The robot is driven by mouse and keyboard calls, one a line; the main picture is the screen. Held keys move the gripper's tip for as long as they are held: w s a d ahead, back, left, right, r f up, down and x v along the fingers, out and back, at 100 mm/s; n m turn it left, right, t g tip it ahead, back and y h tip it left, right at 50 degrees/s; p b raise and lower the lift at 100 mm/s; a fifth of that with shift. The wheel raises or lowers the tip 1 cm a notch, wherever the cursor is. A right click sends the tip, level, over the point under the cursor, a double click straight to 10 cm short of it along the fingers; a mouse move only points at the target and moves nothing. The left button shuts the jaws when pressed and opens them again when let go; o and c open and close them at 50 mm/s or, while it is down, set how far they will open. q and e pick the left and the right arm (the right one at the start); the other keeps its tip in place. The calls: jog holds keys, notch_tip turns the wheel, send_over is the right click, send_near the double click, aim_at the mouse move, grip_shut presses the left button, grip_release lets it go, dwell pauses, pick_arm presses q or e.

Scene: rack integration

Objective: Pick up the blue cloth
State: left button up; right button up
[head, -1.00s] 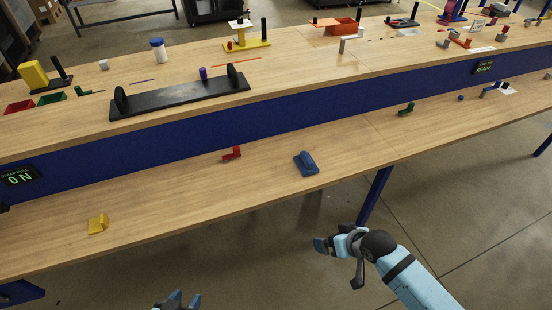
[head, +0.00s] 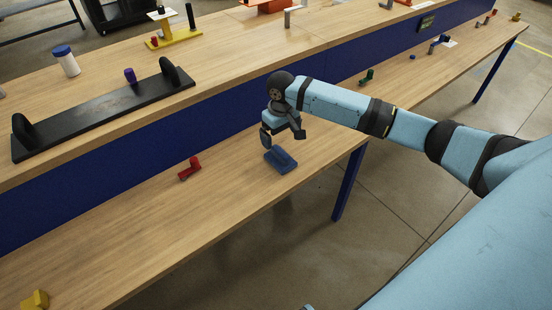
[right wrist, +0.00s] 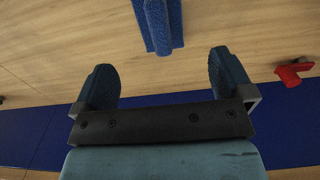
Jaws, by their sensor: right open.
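The blue cloth (head: 280,160) lies folded on the lower wooden shelf, close to its front edge. It also shows in the right wrist view (right wrist: 160,22) at the top, ahead of the jaws and between their lines. My right gripper (head: 282,140) is above the cloth, apart from it, with the arm reaching in from the right. In the right wrist view the right gripper (right wrist: 165,80) is open and empty, its two blue-padded fingers wide apart. My left gripper is not seen in the current views.
A red part (head: 189,168) lies left of the cloth on the lower shelf (head: 150,230), and a yellow part (head: 36,299) farther left. A green part (head: 366,76) is to the right. The raised upper bench with its blue front (head: 130,150) stands behind.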

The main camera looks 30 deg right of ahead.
aim_at(281, 152)
notch_tip(281, 152, down, 10)
jog(key=shift+b, duration=0.6)
jog(key=c, duration=1)
